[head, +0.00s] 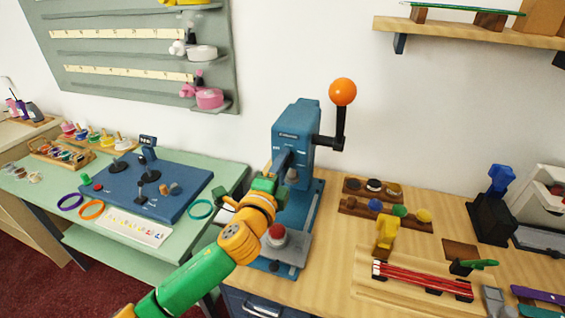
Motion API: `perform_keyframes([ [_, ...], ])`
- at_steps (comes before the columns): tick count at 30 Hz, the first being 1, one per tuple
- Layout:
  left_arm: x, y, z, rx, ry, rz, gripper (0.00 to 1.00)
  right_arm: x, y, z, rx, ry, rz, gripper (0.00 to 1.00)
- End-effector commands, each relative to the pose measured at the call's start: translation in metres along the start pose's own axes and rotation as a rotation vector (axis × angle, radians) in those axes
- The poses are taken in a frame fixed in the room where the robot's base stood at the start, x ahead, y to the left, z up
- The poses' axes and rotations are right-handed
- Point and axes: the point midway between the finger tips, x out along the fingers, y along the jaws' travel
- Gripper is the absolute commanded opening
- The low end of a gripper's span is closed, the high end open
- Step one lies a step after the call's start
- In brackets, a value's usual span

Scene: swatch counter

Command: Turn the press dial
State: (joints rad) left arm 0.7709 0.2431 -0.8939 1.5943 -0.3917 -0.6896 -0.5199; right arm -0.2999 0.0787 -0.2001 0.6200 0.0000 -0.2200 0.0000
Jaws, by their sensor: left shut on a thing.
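The blue press (302,125) stands upright on the wooden counter, with a black lever and an orange ball knob (342,92) at its upper right. My left arm reaches in from below, and my left gripper (266,181) is at the front left of the press, below its head. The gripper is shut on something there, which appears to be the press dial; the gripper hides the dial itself. A red-topped round piece (277,232) sits on the press's base plate below the gripper. My right gripper does not show.
The green table (225,178) at left holds a blue board (185,197), coloured rings and small pegs. Right of the press are wooden racks (385,220) of round pieces, a yellow clamp-like part (387,236) and a board with red rods (425,281). A shelf (470,33) hangs above.

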Motion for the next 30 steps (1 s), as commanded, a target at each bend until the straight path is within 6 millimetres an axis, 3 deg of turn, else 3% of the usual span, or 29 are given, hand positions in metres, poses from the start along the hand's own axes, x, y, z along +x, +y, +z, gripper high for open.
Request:
perform_keyframes([
  [12,0.000,-0.003,0.001,0.007,-0.001,-0.006,0.00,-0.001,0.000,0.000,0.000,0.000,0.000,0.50],
  [13,0.000,-0.003,0.001,0.007,-0.001,-0.006,0.40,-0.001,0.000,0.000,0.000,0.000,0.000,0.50],
  [16,0.000,-0.003,0.001,0.007,-0.001,-0.006,0.66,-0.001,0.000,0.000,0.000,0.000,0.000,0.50],
  [26,-0.002,-0.001,0.000,0.006,-0.001,-0.002,0.66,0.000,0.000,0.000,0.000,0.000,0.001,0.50],
  [30,-0.018,0.000,0.000,0.006,0.001,-0.003,0.66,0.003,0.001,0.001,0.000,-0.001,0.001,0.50],
])
